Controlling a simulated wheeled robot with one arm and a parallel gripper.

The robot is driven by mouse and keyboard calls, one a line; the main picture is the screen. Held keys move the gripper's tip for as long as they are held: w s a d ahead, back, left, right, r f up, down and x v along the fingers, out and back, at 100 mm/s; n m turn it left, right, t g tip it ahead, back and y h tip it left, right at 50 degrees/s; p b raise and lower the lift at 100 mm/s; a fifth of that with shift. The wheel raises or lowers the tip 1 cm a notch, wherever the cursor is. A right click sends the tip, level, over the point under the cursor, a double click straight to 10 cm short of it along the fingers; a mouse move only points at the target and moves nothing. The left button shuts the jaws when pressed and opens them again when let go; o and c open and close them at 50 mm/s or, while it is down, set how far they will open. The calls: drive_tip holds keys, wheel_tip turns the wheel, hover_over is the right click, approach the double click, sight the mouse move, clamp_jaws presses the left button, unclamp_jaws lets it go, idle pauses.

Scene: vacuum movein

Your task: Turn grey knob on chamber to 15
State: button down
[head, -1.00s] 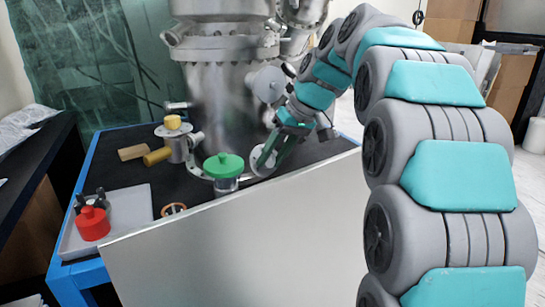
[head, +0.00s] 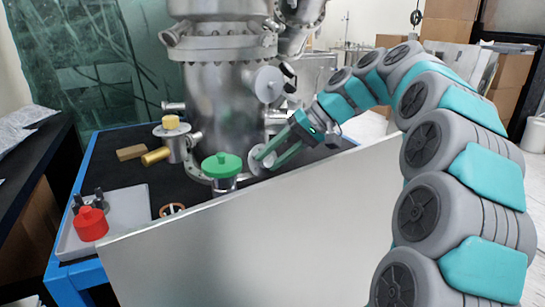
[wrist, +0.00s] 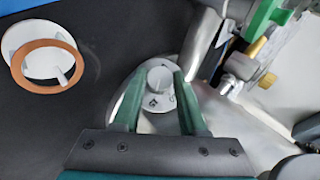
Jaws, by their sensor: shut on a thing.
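The steel chamber (head: 222,100) stands on the black tabletop in the head view. A round pale dial (head: 258,160) faces out low on its right side. In the wrist view, the grey knob (wrist: 158,77) sits at the centre of the marked dial plate (wrist: 158,104). My gripper (wrist: 158,76) has its green fingers on either side of the knob and is shut on it. It also shows in the head view (head: 263,158), reaching in from the right. The dial's marks are too small to read, so I cannot tell the setting.
A grey tray (head: 125,212) with a red object (head: 91,224) lies at the front left. A large pale panel (head: 250,240) rises along the table's front.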

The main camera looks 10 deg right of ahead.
idle(0.3)
drive_tip(key=shift+c, duration=2.2)
unclamp_jaws()
drive_tip(key=v, duration=0.8)
drive_tip(key=shift+f, duration=0.15)
